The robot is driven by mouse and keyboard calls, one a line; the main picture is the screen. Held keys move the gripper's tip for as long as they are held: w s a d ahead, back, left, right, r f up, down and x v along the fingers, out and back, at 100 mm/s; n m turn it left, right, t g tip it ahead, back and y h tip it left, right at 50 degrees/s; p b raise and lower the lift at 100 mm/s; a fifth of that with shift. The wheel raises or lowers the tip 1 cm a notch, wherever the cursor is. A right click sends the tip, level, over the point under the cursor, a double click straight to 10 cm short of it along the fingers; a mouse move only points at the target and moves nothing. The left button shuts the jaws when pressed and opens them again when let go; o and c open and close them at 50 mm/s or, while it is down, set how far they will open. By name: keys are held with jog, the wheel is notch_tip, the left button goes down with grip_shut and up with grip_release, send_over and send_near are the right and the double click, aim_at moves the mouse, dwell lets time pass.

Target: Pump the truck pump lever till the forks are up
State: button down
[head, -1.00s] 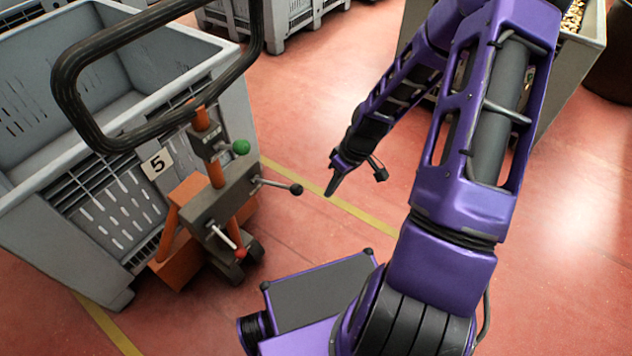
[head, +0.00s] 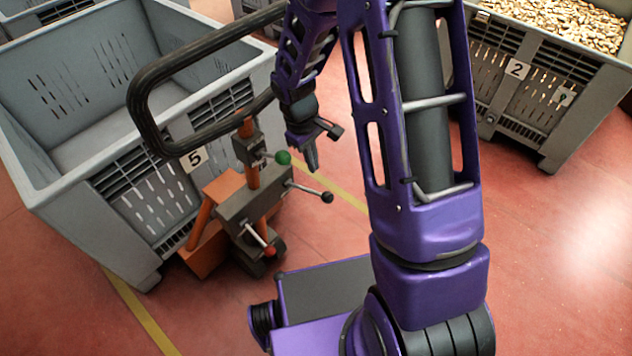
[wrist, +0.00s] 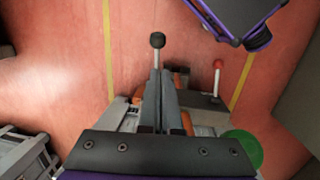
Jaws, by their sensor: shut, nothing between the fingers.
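The orange and grey truck (head: 240,212) stands against the front of crate 5, with a black loop handle (head: 142,110) above it. It carries a black-knobbed lever (head: 327,197) pointing right, a red-knobbed lever (head: 270,251) and a green knob (head: 283,158). My gripper (head: 313,168) is shut and empty, pointing down just above and behind the black-knobbed lever. In the wrist view, the black knob (wrist: 157,40) shows just beyond my fingertips, with the red knob (wrist: 218,63) to the right and the green knob (wrist: 242,150) near the lower right. I cannot see the forks.
The empty grey crate 5 (head: 62,192) fills the left. Crate 2 (head: 540,135), full of corks, stands at the back right. A yellow line (head: 345,196) crosses the red floor, which is clear at the right.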

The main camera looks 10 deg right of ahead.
dwell(0.4)
send_near(321, 196)
jog(key=f, duration=0.3)
jog(key=f+b, duration=0.1)
jog(key=f, duration=0.1)
jog(key=shift+d+f, duration=0.15)
jog(key=shift+d, duration=0.15)
